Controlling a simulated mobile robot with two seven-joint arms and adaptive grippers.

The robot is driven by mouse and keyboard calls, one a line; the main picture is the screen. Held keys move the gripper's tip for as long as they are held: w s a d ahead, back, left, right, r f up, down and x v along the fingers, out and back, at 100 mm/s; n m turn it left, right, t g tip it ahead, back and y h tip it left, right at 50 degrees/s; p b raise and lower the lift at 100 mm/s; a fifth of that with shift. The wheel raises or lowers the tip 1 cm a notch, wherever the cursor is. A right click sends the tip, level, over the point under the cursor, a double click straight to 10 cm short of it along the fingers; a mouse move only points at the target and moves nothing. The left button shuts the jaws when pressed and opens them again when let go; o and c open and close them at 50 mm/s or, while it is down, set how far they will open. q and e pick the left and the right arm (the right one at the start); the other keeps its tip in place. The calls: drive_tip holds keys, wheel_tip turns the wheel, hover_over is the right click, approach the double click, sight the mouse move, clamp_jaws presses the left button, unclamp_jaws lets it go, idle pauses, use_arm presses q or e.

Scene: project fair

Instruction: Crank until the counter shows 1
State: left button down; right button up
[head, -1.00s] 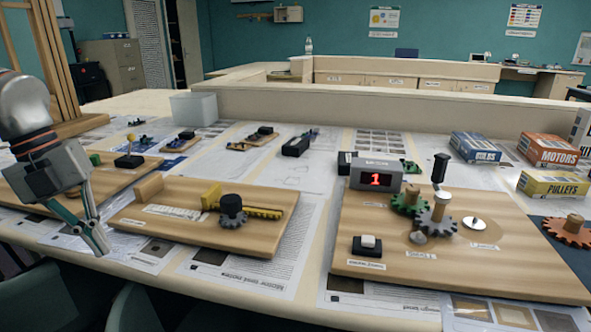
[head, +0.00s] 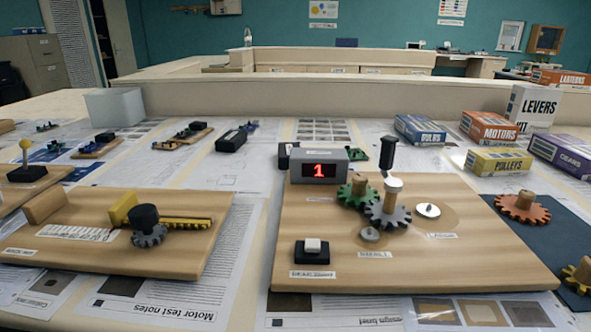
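The counter (head: 319,166) is a grey box at the back left of the right wooden board (head: 440,265), and its red display reads 1. The crank handle (head: 388,153) is black and stands upright behind the grey gear (head: 388,212). The grey gear sits beside a green gear (head: 357,192), and their edges look close together. A white push button on a black base (head: 312,250) is at the board's front left. Neither gripper shows in the head view now.
Another wooden board (head: 110,245) with a dark gear and yellow rack lies to the left. Boxes labelled bulbs (head: 420,129), motors (head: 489,130) and pulleys (head: 498,161) stand at the back right. An orange gear (head: 523,207) lies on a dark mat at the right.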

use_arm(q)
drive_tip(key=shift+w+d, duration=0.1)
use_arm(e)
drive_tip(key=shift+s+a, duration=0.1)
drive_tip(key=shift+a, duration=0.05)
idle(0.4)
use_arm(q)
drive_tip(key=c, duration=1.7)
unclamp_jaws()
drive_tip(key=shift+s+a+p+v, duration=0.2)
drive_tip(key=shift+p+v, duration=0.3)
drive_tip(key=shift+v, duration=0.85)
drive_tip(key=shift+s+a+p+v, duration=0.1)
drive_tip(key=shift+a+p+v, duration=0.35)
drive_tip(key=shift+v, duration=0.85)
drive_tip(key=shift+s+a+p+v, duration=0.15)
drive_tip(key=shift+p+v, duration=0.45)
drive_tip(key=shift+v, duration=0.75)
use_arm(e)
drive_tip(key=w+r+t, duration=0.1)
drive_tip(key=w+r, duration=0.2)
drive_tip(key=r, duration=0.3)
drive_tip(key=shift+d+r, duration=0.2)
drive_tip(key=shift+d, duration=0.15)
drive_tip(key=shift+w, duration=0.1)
